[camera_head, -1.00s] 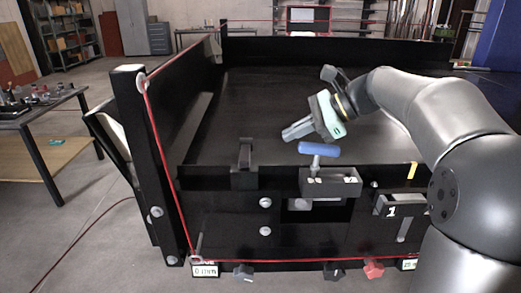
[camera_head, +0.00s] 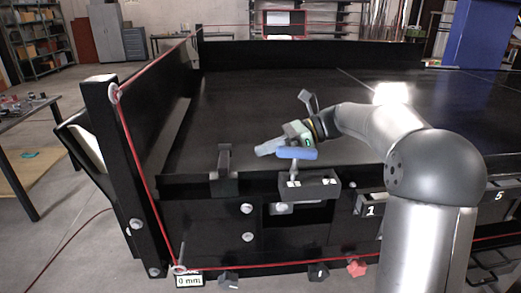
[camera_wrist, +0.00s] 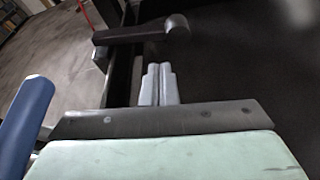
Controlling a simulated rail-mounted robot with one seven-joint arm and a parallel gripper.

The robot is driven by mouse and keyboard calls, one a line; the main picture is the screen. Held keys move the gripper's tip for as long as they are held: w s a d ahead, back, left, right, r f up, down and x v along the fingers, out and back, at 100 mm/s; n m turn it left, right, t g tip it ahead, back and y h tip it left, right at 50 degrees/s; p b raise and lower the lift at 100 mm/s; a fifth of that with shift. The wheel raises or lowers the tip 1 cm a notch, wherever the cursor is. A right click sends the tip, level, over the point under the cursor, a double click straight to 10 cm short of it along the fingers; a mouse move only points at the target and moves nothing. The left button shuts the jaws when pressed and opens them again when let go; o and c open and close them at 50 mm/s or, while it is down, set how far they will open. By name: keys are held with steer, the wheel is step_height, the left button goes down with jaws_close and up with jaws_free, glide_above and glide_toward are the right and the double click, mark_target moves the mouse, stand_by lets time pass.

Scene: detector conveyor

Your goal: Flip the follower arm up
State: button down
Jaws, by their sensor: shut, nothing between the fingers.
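The follower arm, as far as I can tell, is the short black arm (camera_head: 224,158) on the front rail of the black conveyor. In the wrist view this black arm (camera_wrist: 135,34) runs across the upper left to a round end over the dark bed. My gripper (camera_head: 260,150) is shut and empty, to the right of that arm and above the bed in the head view. In the wrist view its fingertips (camera_wrist: 159,68) lie together, below the arm in the picture, with a visible gap between. I see no contact.
A blue T-handle (camera_head: 297,153) rises from a black block (camera_head: 310,186) and partly covers my gripper in the head view. It is close at the left in the wrist view (camera_wrist: 24,125). A red cord (camera_head: 142,170) runs along the frame. The bed behind is clear.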

mark_target(224, 159)
steer(key=p+x, duration=0.1)
steer(key=x, duration=0.7)
steer(key=shift+d, duration=0.1)
steer(key=shift+w+d+r, duration=0.1)
steer(key=shift+r, duration=0.1)
